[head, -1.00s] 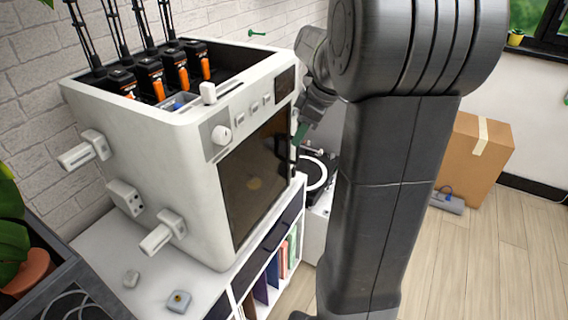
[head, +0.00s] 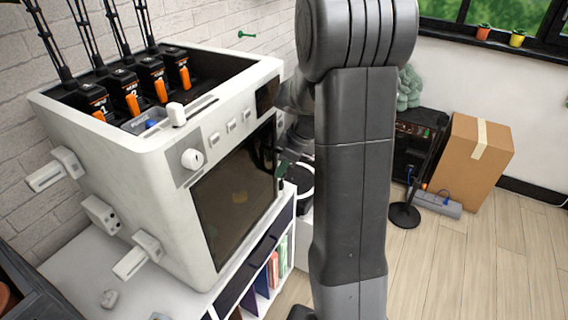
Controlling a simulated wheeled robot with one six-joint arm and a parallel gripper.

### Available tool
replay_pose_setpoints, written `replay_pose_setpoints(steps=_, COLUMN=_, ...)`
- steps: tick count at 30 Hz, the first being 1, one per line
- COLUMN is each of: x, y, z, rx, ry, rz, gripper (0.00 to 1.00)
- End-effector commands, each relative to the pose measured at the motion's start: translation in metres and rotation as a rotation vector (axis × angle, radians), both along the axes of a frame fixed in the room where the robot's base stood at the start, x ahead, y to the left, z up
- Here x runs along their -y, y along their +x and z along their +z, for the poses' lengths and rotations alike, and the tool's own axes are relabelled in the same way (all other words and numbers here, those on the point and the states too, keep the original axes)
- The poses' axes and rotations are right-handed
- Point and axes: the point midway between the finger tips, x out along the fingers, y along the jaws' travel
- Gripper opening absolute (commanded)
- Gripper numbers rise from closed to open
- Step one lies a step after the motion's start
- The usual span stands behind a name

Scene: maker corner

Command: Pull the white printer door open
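The white printer (head: 150,200) stands on a low white shelf unit at the left of the head view. Its front door (head: 236,190) has a dark window and looks shut against the body. My gripper (head: 281,168) is near the door's right edge, mostly hidden behind my own arm. A small green part shows there, close to the door edge. I cannot tell whether the fingers touch the door or its handle, or whether they are open.
The shelf unit (head: 65,255) holds several books below. The wooden floor at the right front is clear.

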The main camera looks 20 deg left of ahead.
Motion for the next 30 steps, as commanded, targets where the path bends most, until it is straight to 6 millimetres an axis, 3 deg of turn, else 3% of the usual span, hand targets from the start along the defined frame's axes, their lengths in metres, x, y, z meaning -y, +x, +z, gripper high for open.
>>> replay_pose_setpoints(steps=5, x=0.000, y=0.000, z=0.000, rx=0.000, ry=0.000, rz=0.000, gripper=0.31)
replay_pose_setpoints(steps=10, x=0.000, y=0.000, z=0.000, rx=0.000, ry=0.000, rz=0.000, gripper=0.00)
replay_pose_setpoints(steps=22, x=0.009, y=-0.002, z=-0.001, rx=-0.002, ry=0.000, rz=-0.028, gripper=0.00)
replay_pose_setpoints(steps=30, x=0.050, y=-0.014, z=-0.003, rx=0.001, ry=0.002, rz=-0.173, gripper=0.00)
